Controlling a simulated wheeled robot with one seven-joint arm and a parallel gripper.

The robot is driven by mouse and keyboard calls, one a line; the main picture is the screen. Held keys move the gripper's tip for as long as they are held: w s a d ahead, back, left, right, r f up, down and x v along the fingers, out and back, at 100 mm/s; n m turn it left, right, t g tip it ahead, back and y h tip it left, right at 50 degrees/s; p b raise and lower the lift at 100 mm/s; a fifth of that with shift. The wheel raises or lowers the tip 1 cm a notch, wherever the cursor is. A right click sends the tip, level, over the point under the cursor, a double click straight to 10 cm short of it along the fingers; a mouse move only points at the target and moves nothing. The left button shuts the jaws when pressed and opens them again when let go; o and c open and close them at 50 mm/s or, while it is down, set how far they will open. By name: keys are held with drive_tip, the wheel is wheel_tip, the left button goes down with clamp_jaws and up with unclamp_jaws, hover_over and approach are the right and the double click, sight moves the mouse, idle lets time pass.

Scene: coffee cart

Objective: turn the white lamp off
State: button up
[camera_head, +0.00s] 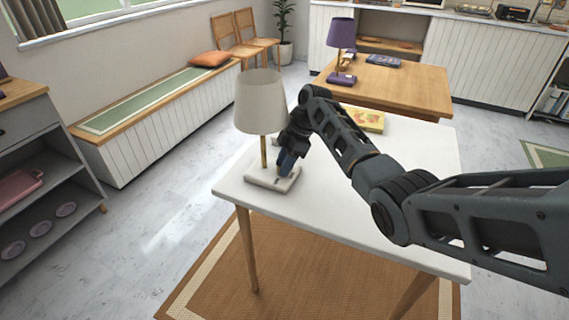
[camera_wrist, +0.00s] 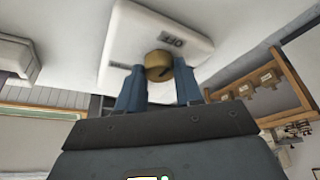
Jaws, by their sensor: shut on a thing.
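The white lamp (camera_head: 260,103) stands upright near the left corner of the white table, with a pale shade, a brass stem and a flat white base (camera_head: 262,182). In the wrist view its base (camera_wrist: 128,38) carries the label OFF beside a round brass knob (camera_wrist: 158,64) with a dark mark on it. My gripper (camera_head: 285,166) reaches down onto the right part of the base. In the wrist view my blue fingertips (camera_wrist: 158,76) are on either side of the knob, shut on it. The head view hides the knob behind the gripper.
The white table (camera_head: 370,215) has clear room at its front and right. A yellow box (camera_head: 368,121) lies at its back behind my arm. A purple lamp (camera_head: 341,45) stands on the wooden table (camera_head: 390,87) beyond. A bench (camera_head: 160,110) runs along the left wall.

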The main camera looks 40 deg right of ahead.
drive_tip(key=o, duration=1)
drive_tip(key=shift+d+r, duration=0.1)
drive_tip(key=shift+r, duration=0.1)
drive_tip(key=s+d, duration=0.2)
drive_tip(key=d, duration=0.1)
drive_tip(key=s+d+b, duration=0.1)
drive_tip(key=s+d, duration=0.1)
drive_tip(key=d, duration=0.2)
drive_tip(key=s+d+b, duration=0.1)
drive_tip(key=s+d, duration=0.1)
drive_tip(key=d, duration=0.1)
drive_tip(key=shift+s+d+r, duration=0.2)
drive_tip(key=shift+s+r, duration=0.1)
drive_tip(key=shift+r, duration=0.05)
